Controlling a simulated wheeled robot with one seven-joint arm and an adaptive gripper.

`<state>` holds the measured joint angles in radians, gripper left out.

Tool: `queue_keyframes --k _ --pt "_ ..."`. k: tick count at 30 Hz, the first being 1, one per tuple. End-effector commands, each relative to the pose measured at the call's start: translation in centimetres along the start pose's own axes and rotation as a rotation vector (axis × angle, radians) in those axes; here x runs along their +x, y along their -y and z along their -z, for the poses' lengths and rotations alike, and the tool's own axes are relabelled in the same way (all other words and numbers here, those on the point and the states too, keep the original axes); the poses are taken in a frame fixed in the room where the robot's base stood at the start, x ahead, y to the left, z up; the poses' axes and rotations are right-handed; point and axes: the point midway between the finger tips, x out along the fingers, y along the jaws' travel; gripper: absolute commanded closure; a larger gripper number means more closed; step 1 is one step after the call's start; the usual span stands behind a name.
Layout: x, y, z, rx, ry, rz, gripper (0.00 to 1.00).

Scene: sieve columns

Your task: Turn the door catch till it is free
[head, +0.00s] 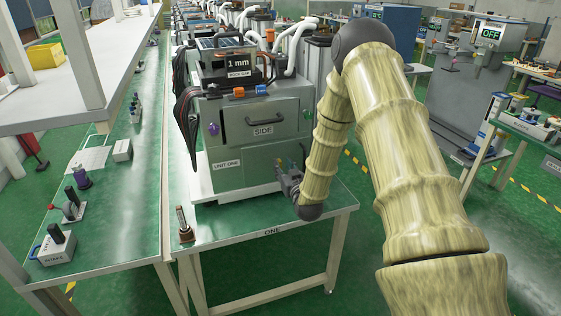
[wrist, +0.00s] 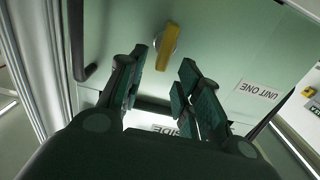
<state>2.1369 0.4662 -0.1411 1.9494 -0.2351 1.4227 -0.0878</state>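The door catch (wrist: 167,47) is a yellow bar on a round base, on the pale green door panel (wrist: 215,45) in the wrist view. My gripper (wrist: 164,68) is open, its dark green fingers spread apart. The catch shows beyond the gap between the fingertips, and nothing is held. In the head view my gripper (head: 284,172) is at the lower right of the machine's front (head: 240,150), below the SIDE label (head: 263,131). I cannot make out the catch there. Whether a finger touches the panel cannot be told.
The machine stands on a green-topped table (head: 245,218). A small upright brown-topped object (head: 184,224) stands at its front left. A black bar (wrist: 77,40) runs along the left in the wrist view. A side bench (head: 110,215) holds several small items.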

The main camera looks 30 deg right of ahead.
Motion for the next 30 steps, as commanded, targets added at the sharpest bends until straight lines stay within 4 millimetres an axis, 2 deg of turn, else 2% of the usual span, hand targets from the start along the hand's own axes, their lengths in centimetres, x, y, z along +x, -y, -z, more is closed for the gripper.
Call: queue_keyframes --k 7,19,24,25,30 --pt "2.5 0.0 0.1 -0.001 0.000 0.001 0.66" --pt "3.0 0.1 -0.1 0.000 0.002 0.001 0.66" --pt "3.0 0.1 -0.1 0.000 0.001 0.001 0.97" --pt "3.0 0.1 -0.1 0.000 0.001 0.001 1.00" --pt "3.0 0.1 -0.1 -0.001 0.001 0.001 1.00"
